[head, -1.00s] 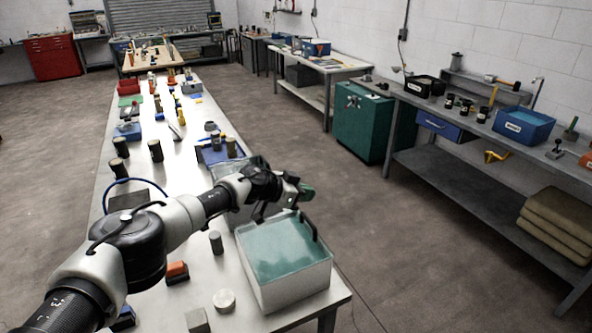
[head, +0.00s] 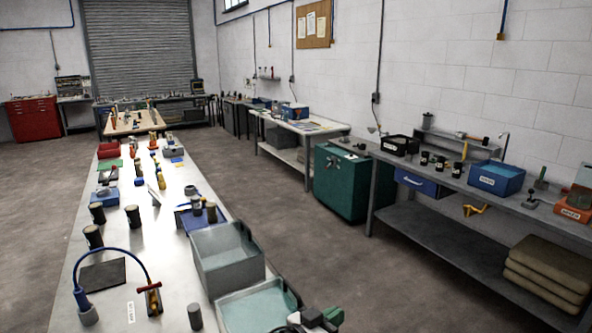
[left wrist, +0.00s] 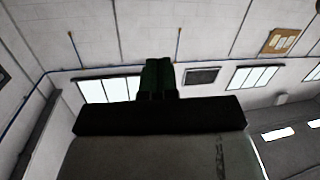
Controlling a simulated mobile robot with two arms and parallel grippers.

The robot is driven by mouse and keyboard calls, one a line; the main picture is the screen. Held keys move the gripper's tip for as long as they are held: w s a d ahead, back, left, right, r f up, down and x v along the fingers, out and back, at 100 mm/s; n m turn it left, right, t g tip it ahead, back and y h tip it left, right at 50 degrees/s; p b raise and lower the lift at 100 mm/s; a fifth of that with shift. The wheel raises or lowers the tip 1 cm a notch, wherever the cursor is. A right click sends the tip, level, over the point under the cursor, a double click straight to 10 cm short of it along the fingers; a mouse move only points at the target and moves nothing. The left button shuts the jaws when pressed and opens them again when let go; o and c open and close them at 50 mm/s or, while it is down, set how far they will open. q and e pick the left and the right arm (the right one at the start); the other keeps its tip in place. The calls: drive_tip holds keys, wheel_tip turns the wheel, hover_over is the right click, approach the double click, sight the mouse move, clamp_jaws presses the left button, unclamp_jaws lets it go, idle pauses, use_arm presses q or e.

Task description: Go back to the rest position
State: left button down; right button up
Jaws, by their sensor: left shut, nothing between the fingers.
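My left gripper (head: 326,317) shows at the bottom edge of the head view, with green fingers on a dark and grey body. It is in front of the right end of a teal-filled bin (head: 245,312). In the left wrist view its green fingers (left wrist: 158,76) are together, with nothing between them. They point toward the upper wall and windows. Most of the left arm is out of the head view. My right gripper is in neither view.
A long pale workbench (head: 176,237) runs away from me, with several tools and dark cylinders on it. A grey bin (head: 228,268) stands behind the teal-filled one. A side bench (head: 437,175) and a green cabinet (head: 340,182) line the right wall. Floor between them is clear.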

use_arm(q)
drive_tip(key=s+a+f+n+g+y, duration=0.2)
drive_tip(key=s+a+f+y, duration=0.15)
drive_tip(key=s+a, duration=0.65)
drive_tip(key=s+a+f+n+g+y, duration=0.25)
drive_tip(key=s+a+y, duration=0.25)
drive_tip(key=s+a, duration=0.55)
drive_tip(key=s+a+f+n+g+y, duration=0.2)
drive_tip(key=s+a+f+g+y, duration=0.15)
drive_tip(key=s+a, duration=0.65)
drive_tip(key=s+d+f+g+b, duration=0.1)
drive_tip(key=s+f+b, duration=0.15)
drive_tip(key=f, duration=1.45)
drive_tip(key=s+d+f+b, duration=0.15)
drive_tip(key=f+b, duration=0.25)
drive_tip(key=f, duration=1.3)
drive_tip(key=s+a+f+b, duration=0.1)
drive_tip(key=s+f+b, duration=0.1)
drive_tip(key=s+f, duration=0.6)
drive_tip(key=s+a+f+g+b, duration=0.1)
drive_tip(key=s+a+f+b, duration=0.1)
drive_tip(key=s+f, duration=0.6)
wheel_tip(320, 180, down, 4)
drive_tip(key=shift+a+f+m+y+b, duration=0.25)
drive_tip(key=shift+m+y+b, duration=0.15)
drive_tip(key=shift+b, duration=0.2)
